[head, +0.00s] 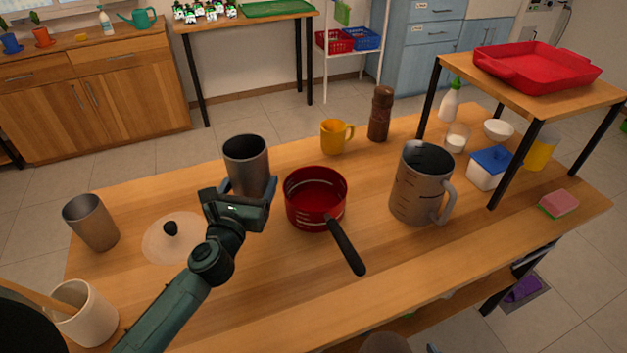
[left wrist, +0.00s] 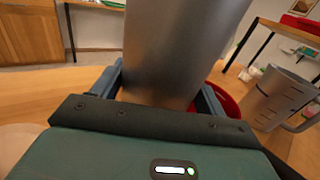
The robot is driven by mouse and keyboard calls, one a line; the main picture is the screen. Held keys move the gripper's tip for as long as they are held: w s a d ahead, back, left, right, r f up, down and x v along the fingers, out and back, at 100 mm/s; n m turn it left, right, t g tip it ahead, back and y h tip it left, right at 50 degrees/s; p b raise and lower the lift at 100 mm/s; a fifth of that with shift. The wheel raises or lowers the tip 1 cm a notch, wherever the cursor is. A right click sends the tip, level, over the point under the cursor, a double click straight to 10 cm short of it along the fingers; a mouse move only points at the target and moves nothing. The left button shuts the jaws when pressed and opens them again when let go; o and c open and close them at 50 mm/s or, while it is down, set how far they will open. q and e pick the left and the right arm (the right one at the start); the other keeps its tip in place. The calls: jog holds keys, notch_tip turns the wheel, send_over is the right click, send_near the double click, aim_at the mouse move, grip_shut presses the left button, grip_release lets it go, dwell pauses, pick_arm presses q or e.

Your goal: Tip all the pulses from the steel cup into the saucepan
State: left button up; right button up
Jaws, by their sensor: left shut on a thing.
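My left gripper (head: 246,192) is shut on a steel cup (head: 246,158), its fingers on either side of the lower part. The cup is upright, just left of the red saucepan (head: 316,198); its inside looks dark and I cannot make out any pulses. The cup (left wrist: 180,45) fills the middle of the left wrist view, with the saucepan's edge (left wrist: 228,102) behind it to the right. The saucepan stands on the table, its black handle pointing to the front right. A second steel cup (head: 92,222) stands at the table's left. My right gripper is not in view.
A glass lid (head: 160,240) and a white crock (head: 84,312) are at the left of the wooden table (head: 290,290). A large steel measuring jug (head: 415,185) stands right of the saucepan. A yellow mug (head: 333,138) and a brown mill (head: 380,115) stand behind.

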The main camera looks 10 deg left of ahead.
pick_arm(q)
jog(key=w+a+f+h, duration=0.1)
jog(key=w+a+f, duration=0.1)
jog(key=w, duration=0.8)
jog(key=shift+f+m, duration=0.3)
jog(key=shift+f, duration=0.5)
jog(key=shift+m+b, duration=0.4)
